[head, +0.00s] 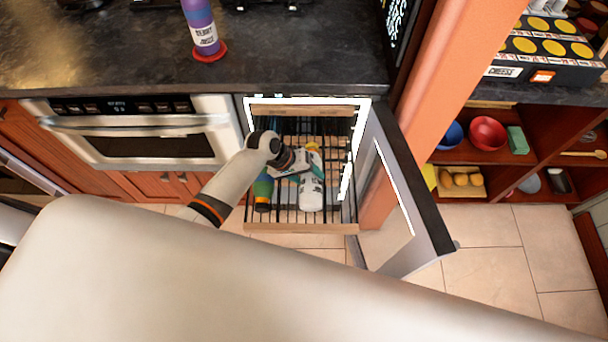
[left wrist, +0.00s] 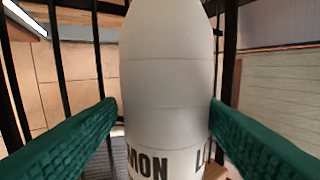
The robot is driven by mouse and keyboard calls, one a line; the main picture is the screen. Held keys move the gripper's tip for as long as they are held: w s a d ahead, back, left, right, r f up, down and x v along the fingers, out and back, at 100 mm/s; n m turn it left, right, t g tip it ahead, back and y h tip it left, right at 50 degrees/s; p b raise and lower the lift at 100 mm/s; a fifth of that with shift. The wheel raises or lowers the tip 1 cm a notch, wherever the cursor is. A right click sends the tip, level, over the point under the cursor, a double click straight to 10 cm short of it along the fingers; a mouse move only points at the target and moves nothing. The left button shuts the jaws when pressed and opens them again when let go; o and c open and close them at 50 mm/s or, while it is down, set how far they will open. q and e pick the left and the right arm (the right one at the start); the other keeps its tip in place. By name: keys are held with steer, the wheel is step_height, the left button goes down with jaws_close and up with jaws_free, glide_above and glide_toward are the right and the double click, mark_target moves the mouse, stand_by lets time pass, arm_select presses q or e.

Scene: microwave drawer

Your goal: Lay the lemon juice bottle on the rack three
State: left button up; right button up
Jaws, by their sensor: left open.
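The lemon juice bottle (head: 312,193) is white with dark lettering. In the head view it lies on the slatted pull-out rack (head: 300,227) of the open cabinet, its white end toward the front. My left gripper (head: 298,166) is over the bottle and partly hides it. In the left wrist view the bottle (left wrist: 168,75) stands large between the two green finger pads of the open gripper (left wrist: 163,112). The pads are very close to its sides; I cannot tell if they touch. My right gripper is not in view. Which rack number this is cannot be read.
A green and orange bottle (head: 263,189) lies on the same rack to the left. The cabinet door (head: 410,190) stands open on the right. A purple bottle (head: 202,28) stands on a red coaster (head: 209,54) on the dark counter (head: 110,50). An oven (head: 150,140) is at left.

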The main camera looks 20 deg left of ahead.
mark_target(304, 188)
arm_select(q)
steer(key=s+f, duration=0.2)
steer(key=shift+s+f+g, duration=0.25)
steer(key=shift+f+g, duration=0.05)
steer(key=shift+g, duration=0.1)
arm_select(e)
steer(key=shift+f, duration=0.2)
arm_select(q)
steer(key=v, duration=0.2)
steer(key=w+v, duration=0.1)
steer(key=v, duration=0.2)
steer(key=p+v, duration=0.1)
steer(key=v, duration=0.1)
steer(key=shift+w+r, duration=0.3)
steer(key=shift+r, duration=0.1)
steer(key=v, duration=0.6)
steer(key=shift+d+r+t, duration=0.3)
steer(key=shift+r+t, duration=0.1)
steer(key=shift+r, duration=0.05)
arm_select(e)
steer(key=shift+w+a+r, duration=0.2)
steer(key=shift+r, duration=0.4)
arm_select(q)
steer(key=shift+w, duration=0.1)
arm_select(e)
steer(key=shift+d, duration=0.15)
